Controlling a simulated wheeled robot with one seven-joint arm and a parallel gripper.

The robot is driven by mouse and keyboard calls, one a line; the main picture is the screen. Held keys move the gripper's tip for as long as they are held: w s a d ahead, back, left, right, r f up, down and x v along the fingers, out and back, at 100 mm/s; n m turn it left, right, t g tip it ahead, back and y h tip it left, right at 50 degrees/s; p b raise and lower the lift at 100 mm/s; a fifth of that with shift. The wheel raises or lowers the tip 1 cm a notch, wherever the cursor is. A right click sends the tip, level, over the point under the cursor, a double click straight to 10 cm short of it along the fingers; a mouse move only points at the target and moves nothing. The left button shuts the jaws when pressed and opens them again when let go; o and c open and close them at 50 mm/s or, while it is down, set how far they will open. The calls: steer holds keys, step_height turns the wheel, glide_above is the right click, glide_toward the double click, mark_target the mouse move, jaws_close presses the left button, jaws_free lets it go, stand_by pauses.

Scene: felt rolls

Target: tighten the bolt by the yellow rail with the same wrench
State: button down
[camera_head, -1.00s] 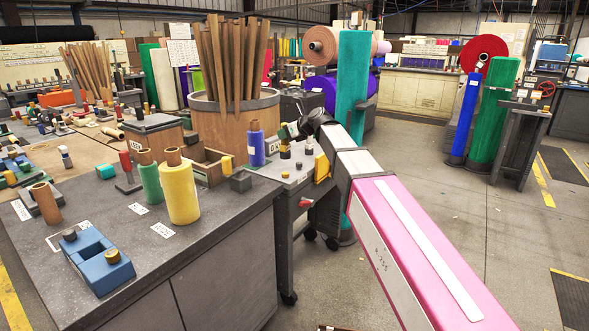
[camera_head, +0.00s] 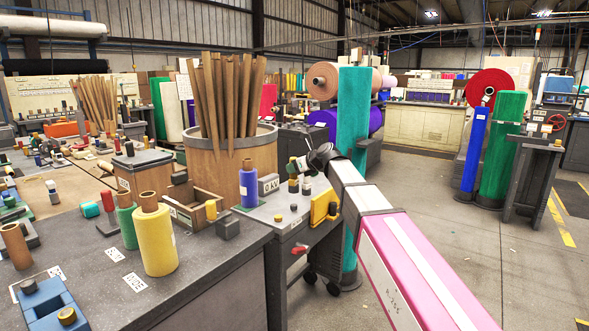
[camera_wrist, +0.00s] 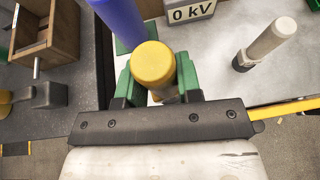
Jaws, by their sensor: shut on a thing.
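My gripper (camera_wrist: 155,80) has green fingers closed on both sides of a yellow-capped cylinder (camera_wrist: 153,64), seen from above in the wrist view. Its lower part is mostly hidden. In the head view my gripper (camera_head: 299,164) is over the small grey table, right of the blue roll (camera_head: 249,184). A yellow piece (camera_head: 320,207) stands at that table's right edge; a yellow strip (camera_wrist: 284,108) shows at the right in the wrist view. I cannot pick out a wrench or tell which small part is the bolt.
A pale cylinder with a black base (camera_wrist: 266,41) is right of my gripper. A "0 kV" box (camera_wrist: 190,10) and the blue roll stand just beyond. A wooden tub (camera_head: 228,165) of tall sticks is behind left. A teal roll (camera_head: 352,120) stands behind the arm.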

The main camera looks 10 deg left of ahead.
mark_target(297, 183)
steer(key=shift+f, duration=0.1)
steer(key=shift+f, duration=2.65)
steer(key=shift+f, duration=0.75)
stand_by(0.6)
steer(key=shift+r, duration=0.15)
steer(key=shift+r, duration=3.4)
